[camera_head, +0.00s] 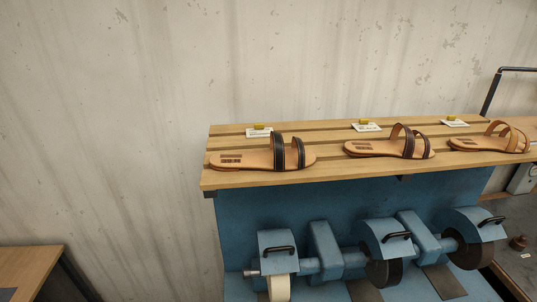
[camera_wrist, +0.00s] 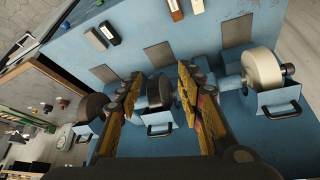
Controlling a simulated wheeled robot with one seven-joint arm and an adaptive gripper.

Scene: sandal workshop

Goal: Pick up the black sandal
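Three sandals with tan soles stand in a row on a slatted wooden shelf (camera_head: 330,174) in the head view. The left one, the black sandal (camera_head: 279,153), has two black straps with pale stitching. The middle sandal (camera_head: 407,144) has dark brown straps, and the right sandal (camera_head: 500,138) has tan straps. My gripper (camera_wrist: 160,74) shows only in the wrist view. Its two fingers are spread apart with nothing between them, over the blue grinding machine in the background. No sandal shows in the wrist view.
Small white cards with yellow holders, such as the left card (camera_head: 259,132), stand behind the sandals. Below the shelf is a blue machine (camera_head: 323,239) with several wheels and black handles. A bare wall rises behind. A wooden table (camera_head: 28,268) is at lower left.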

